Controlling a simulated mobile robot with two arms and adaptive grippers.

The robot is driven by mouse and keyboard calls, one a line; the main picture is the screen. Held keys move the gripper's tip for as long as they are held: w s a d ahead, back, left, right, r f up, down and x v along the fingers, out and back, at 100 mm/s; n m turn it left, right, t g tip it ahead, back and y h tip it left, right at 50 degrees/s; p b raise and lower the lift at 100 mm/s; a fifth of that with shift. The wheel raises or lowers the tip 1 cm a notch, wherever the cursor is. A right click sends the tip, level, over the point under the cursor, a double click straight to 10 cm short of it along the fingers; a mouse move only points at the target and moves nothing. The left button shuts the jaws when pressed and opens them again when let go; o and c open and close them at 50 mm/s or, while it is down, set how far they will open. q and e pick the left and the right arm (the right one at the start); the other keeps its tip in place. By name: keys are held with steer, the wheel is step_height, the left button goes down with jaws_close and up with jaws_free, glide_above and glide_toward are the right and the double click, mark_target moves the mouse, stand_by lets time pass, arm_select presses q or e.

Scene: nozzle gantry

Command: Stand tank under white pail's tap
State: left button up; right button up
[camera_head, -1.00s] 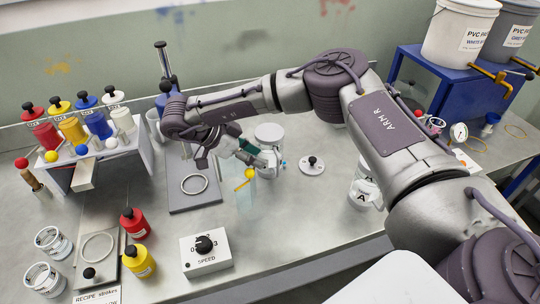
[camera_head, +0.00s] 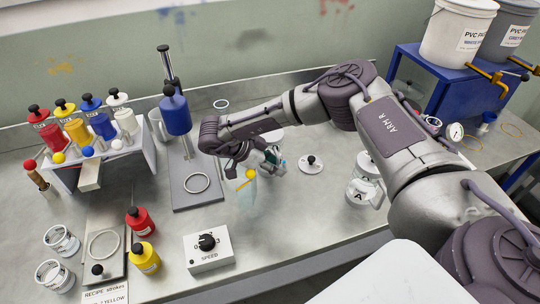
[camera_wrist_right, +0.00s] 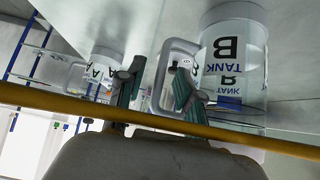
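Tank B (camera_wrist_right: 233,60) is a clear cylinder with a black label and a loop handle. It stands on the bench in the right wrist view, and part of its top shows behind my gripper in the head view (camera_head: 273,134). My right gripper (camera_head: 272,160) is at its near side, fingers apart, and the handle shows between the fingertips (camera_wrist_right: 158,88). Contact cannot be told. Tank A (camera_head: 362,190) stands farther right and also shows in the right wrist view (camera_wrist_right: 97,71). The white pail (camera_head: 456,35) with a yellow tap (camera_head: 489,75) stands on a blue stand. My left gripper is not in view.
The blue stand (camera_head: 435,97) is at the back right. A black-knobbed disc (camera_head: 311,165) lies between the tanks. A speed box (camera_head: 208,250) stands in front. Bottles and a rack fill the left.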

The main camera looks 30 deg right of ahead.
jaws_close()
steer(key=shift+r, duration=0.15)
